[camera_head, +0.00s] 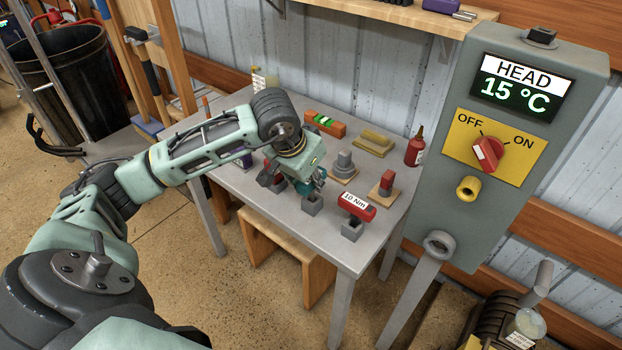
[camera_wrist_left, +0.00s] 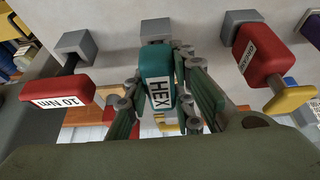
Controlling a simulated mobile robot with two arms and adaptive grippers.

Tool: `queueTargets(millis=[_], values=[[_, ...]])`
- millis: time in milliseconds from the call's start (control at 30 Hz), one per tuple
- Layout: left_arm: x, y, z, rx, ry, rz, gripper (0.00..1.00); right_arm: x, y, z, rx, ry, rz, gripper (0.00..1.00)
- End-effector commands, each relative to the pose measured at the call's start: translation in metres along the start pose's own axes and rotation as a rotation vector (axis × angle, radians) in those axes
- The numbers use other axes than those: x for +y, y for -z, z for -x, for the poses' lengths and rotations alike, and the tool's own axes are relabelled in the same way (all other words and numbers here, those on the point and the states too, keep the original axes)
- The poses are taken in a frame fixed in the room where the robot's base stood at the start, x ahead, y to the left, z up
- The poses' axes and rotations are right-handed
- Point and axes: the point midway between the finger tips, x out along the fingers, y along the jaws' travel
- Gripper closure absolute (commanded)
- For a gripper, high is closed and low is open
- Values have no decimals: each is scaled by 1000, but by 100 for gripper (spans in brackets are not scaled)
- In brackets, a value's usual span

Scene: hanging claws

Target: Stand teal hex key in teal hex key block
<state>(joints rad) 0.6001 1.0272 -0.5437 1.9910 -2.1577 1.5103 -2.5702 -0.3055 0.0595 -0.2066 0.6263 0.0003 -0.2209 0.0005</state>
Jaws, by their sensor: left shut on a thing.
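The teal hex key (camera_wrist_left: 156,80) has a handle with a white HEX label. In the left wrist view it is between the fingers of my left gripper (camera_wrist_left: 160,105), which is shut on it. In the head view my left gripper (camera_head: 306,187) is low over the table, and a bit of the teal handle (camera_head: 319,176) shows beside it. The grey hex key block (camera_head: 312,206) stands just below the gripper. In the left wrist view the block (camera_wrist_left: 155,27) lies right beyond the handle. The shank is hidden, so I cannot tell whether it is in the block. My right gripper is not in view.
A red 10 Nm tool (camera_head: 357,206) stands in a grey block (camera_head: 352,230) to the right. Another red-handled tool (camera_wrist_left: 257,54) and its block (camera_wrist_left: 235,24) are on the other side.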

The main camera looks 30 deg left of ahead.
Motion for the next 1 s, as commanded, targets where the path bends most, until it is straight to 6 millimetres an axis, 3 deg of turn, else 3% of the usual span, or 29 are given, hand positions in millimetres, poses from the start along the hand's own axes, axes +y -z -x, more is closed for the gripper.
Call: queueTargets(millis=[267,467,633,1000], values=[[0,0,-1,1,0,0,56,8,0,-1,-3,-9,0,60],[0,0,-1,0,0,0,56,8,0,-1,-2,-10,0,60],[0,0,3,0,1,0,56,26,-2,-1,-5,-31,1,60],[-2,0,55,3,3,-1,56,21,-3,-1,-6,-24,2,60]])
